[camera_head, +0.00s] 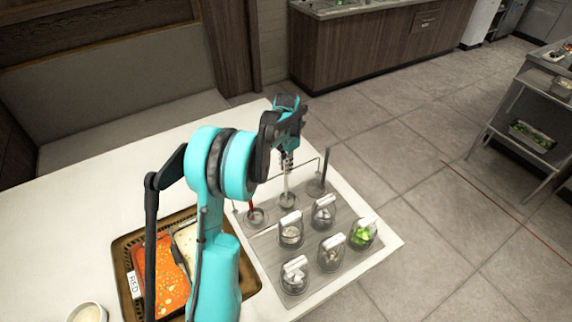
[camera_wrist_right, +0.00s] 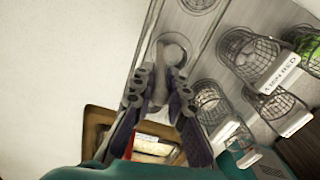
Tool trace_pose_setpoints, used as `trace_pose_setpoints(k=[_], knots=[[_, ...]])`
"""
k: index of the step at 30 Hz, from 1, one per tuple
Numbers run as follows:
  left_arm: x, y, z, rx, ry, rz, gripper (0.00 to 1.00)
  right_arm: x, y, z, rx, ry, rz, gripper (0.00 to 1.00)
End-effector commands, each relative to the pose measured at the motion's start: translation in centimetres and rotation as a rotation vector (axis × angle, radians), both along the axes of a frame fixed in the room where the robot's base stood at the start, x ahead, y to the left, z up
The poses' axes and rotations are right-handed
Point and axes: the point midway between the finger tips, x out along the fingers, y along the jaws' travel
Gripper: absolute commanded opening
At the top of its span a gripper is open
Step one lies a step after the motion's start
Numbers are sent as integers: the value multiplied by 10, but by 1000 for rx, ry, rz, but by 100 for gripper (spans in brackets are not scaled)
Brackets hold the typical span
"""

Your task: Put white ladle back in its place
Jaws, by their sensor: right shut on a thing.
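My right gripper (camera_head: 288,152) is shut on the upper handle of the white ladle (camera_head: 286,183), above the grey metal station (camera_head: 262,258) on the white table. The ladle is roughly upright, its lower end at the middle round well (camera_head: 287,201) of the back row. I cannot tell whether its bowl rests in the well or hangs just above it. In the right wrist view the gripper's fingers (camera_wrist_right: 160,88) close around the pale handle (camera_wrist_right: 161,85), with a round well or bowl (camera_wrist_right: 172,50) beyond. My left gripper is out of view.
A red ladle (camera_head: 251,207) stands left of the white one, a dark ladle (camera_head: 325,167) right. Several lidded jars (camera_head: 290,235) stand in front. A brown tray (camera_head: 127,262) holds pans of red and white food. A small bowl (camera_head: 88,313) is at the lower left.

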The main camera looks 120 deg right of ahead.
Motion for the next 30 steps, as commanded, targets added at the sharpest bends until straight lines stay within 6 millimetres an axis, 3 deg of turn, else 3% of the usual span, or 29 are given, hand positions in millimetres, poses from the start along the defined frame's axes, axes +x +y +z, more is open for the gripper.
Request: trace_pose_setpoints(k=[29,30], knots=[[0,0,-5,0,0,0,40,0,0,-7,0,0,0,0],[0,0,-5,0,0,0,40,0,0,-7,1,-1,0,19]])
